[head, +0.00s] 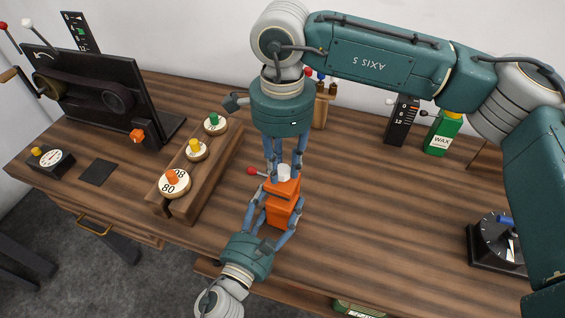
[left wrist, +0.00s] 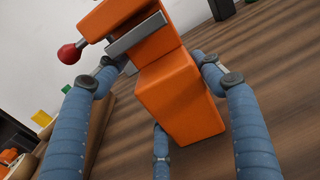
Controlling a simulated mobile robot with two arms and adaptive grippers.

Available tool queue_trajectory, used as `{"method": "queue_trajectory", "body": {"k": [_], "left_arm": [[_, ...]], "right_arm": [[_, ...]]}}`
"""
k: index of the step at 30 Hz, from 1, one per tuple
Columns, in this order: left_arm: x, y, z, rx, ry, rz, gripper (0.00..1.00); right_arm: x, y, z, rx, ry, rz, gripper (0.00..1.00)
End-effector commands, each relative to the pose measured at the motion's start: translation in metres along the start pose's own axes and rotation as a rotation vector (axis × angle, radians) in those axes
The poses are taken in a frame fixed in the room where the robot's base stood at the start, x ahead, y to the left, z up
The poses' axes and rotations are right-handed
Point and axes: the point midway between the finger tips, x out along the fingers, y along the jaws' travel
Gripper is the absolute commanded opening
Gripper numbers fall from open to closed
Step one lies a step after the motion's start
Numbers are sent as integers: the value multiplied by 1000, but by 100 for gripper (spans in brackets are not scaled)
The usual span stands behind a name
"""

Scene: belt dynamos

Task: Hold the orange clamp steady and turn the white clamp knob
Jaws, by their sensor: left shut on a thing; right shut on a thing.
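The orange clamp (head: 282,211) stands on the wooden table in the middle of the head view. A red-tipped lever (head: 253,171) sticks out to its left. The white knob (head: 284,172) is on top of the clamp. My left gripper (head: 279,204) comes from the near side and is shut on the clamp's body, with fingers on both sides. My right gripper (head: 284,168) points down from above and is shut on the white knob, its fingers partly hiding it. In the left wrist view the orange clamp (left wrist: 180,95) fills the middle between my fingers, with a grey metal jaw; the white knob is out of view.
A wooden block (head: 208,165) with several round numbered pieces stands left of the clamp. A black belt rig (head: 95,95) is farther left. A green WAX can (head: 442,133) and a black dial box (head: 494,243) are to the right. Table right of the clamp is bare.

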Motion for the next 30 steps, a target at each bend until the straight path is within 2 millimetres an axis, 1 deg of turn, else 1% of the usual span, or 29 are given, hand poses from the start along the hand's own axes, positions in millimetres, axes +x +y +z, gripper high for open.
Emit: {"method": "queue_trajectory", "body": {"k": [6,12,27,28,29,30], "left_arm": [[0,-2,0,3,0,-5,15],[0,-2,0,3,0,-5,15],[0,-2,0,3,0,-5,15],[0,-2,0,3,0,-5,15],[0,-2,0,3,0,-5,15],[0,-2,0,2,0,-5,15]], "right_arm": [[-1,-1,2,-116,-3,-5,0],[-1,-1,2,-171,-4,-5,0],[-1,0,2,-190,-5,-4,0],[-1,0,2,-190,-5,-4,27],[-1,0,2,-190,-5,-4,33],[-1,0,2,-190,-5,-4,41]]}}
